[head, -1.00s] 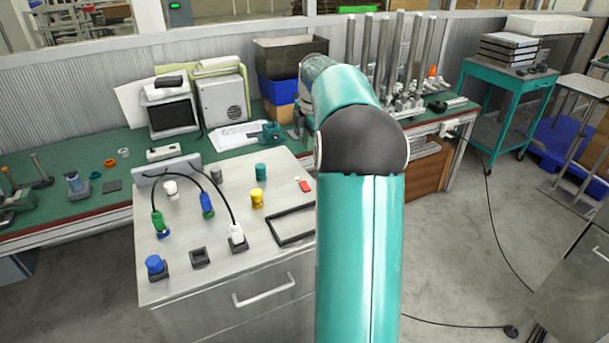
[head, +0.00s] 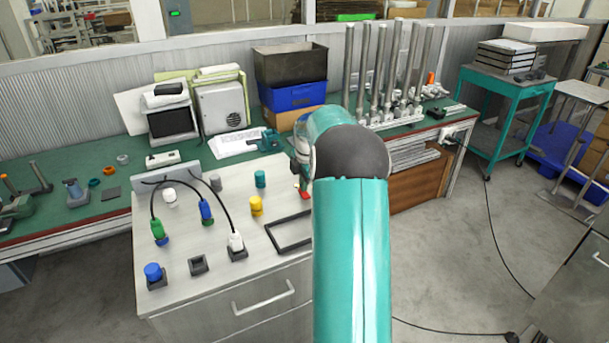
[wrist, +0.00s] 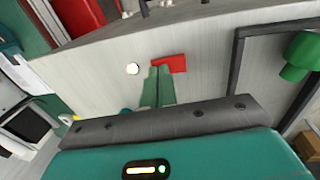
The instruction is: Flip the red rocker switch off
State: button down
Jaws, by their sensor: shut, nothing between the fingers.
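The red rocker switch (head: 304,194) sits near the right side of the grey panel top, partly beside my arm in the head view. In the wrist view the red switch (wrist: 174,63) lies just at the tips of my gripper (wrist: 158,72). My gripper's green fingers are together and hold nothing. The fingertips overlap the left end of the switch in the picture; I cannot tell if they touch it.
A small round white piece (wrist: 132,68) is left of the fingertips. A black rectangular frame (head: 270,238) lies in front of the switch. Yellow (head: 256,207) and teal (head: 260,179) cylinders stand to the left. Plugs with black cables stand farther left.

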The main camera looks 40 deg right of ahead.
jog(key=shift+f, duration=0.1)
jog(key=shift+w+f, duration=0.15)
jog(key=shift+f, duration=0.15)
dwell(0.3)
jog(key=shift+s+a, duration=0.25)
jog(key=shift+s, duration=0.6)
jog(key=shift+r, duration=0.15)
